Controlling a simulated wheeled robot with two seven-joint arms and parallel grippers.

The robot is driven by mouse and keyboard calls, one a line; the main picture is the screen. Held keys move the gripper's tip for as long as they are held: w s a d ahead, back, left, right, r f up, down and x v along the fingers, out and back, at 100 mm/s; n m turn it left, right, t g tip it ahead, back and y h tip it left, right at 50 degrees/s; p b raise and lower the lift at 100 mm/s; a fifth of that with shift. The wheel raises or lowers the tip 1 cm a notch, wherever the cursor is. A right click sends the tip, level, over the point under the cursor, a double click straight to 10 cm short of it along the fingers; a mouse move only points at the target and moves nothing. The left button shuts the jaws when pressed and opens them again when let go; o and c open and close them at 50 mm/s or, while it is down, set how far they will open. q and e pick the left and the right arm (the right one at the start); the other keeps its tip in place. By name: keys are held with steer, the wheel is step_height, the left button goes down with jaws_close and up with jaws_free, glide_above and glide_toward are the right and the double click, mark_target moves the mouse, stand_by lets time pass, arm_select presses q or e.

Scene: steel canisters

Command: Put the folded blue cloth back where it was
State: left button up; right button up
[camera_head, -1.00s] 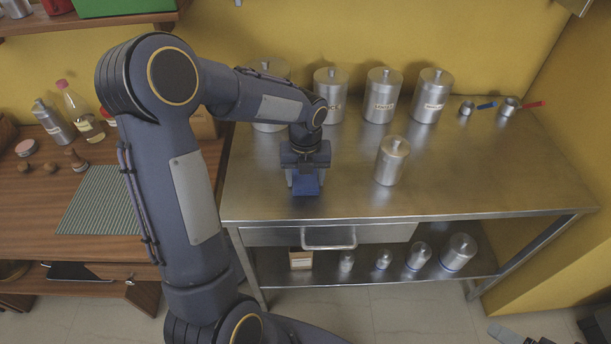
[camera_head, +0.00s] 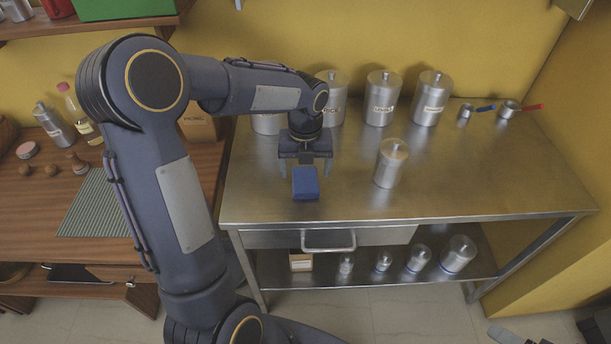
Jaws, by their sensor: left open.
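The folded blue cloth (camera_head: 306,184) lies on the steel table (camera_head: 450,185), left of the single canister that stands forward of the back row. My left gripper (camera_head: 305,172) points down just behind and above the cloth. Its two fingers are spread apart to either side, and I see nothing held between them. Whether a finger touches the cloth's far end is hard to tell. My right gripper does not show clearly.
A steel canister (camera_head: 390,163) stands right of the cloth. Several labelled canisters (camera_head: 381,99) line the back, partly hidden by my arm. Two small pans (camera_head: 508,109) sit at the back right. The table's front right is bare. A wooden counter (camera_head: 30,205) adjoins on the left.

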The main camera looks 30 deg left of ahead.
mark_target(306, 183)
arm_select(q)
steer(key=s+r+n+t, duration=0.1)
steer(key=s+r+n, duration=0.65)
steer(key=r, duration=0.35)
steer(key=s+d+f+n+t+h, duration=0.1)
steer(key=s+n, duration=0.5)
steer(key=n, duration=0.6)
steer(key=s+d+f+n+t+h, duration=0.1)
steer(key=s+d+n, duration=0.4)
steer(key=n, duration=0.7)
steer(key=s+t+h, duration=0.1)
steer(key=s+t, duration=0.1)
steer(key=shift+s+d+f+t+h+p, duration=0.25)
steer(key=shift+d+t+h+p, duration=0.05)
steer(key=shift+d+h+p, duration=0.1)
